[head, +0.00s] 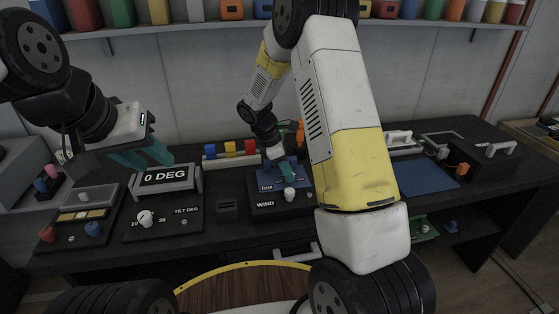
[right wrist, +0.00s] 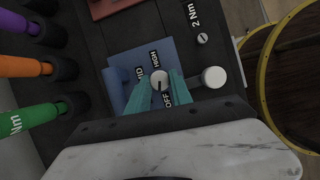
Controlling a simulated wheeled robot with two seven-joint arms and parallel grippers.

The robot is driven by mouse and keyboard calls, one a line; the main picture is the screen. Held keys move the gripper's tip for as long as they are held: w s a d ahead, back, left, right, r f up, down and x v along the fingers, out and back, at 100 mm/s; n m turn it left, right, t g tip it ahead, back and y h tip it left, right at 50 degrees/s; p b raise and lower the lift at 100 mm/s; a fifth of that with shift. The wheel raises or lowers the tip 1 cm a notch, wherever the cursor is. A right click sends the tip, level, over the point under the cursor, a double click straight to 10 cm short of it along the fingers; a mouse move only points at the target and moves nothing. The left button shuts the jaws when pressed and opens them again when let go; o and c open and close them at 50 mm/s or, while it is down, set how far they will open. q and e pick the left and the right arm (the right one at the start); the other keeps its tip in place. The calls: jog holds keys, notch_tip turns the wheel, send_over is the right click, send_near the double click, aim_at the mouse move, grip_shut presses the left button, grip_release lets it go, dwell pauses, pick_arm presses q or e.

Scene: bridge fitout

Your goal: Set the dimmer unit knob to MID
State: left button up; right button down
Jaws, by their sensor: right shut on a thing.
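The dimmer unit is a blue plate (right wrist: 138,62) lettered OFF, HIGH and a partly covered label ending in D. Its round pale knob (right wrist: 159,80) has a dark pointer line, whose exact heading is hard to read. My right gripper (right wrist: 158,88) has its teal fingers shut on this knob, one on each side. In the head view, the blue plate (head: 266,184) carries the letters DIM, and my right gripper (head: 287,170) hides the knob. My left gripper (head: 143,156) hangs above the bench at left, away from the unit; its finger gap is unclear.
A white knob (right wrist: 214,77) stands close beside the right fingers. A tilt panel (head: 165,219) with its 0 DEG display (head: 165,178) is at left. Coloured blocks (head: 230,149) stand behind the dimmer. Coloured tool handles (right wrist: 22,68) line the wrist view's left edge.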

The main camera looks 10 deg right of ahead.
jog(key=m+g, duration=0.1)
jog(key=m, duration=0.1)
jog(key=m+g, duration=0.1)
jog(key=m, duration=0.2)
jog(key=shift+w+d+m+y, duration=0.1)
jog(key=shift+w+m+y, duration=0.1)
jog(key=shift+m+y, duration=0.1)
jog(key=m+g+y, duration=0.1)
jog(key=m, duration=0.3)
jog(key=shift+w+d+m, duration=0.1)
jog(key=shift+m, duration=0.2)
jog(key=m+y, duration=0.1)
jog(key=m, duration=0.1)
jog(key=m+g+y, duration=0.1)
jog(key=m, duration=0.2)
jog(key=shift+d, duration=0.15)
jog(key=shift+d+m+y, duration=0.1)
jog(key=shift+m+y, duration=0.9)
jog(key=shift+m, duration=1.4)
jog(key=c, duration=1.1)
grip_release()
jog(key=shift+c, duration=0.2)
jog(key=shift+r, duration=0.1)
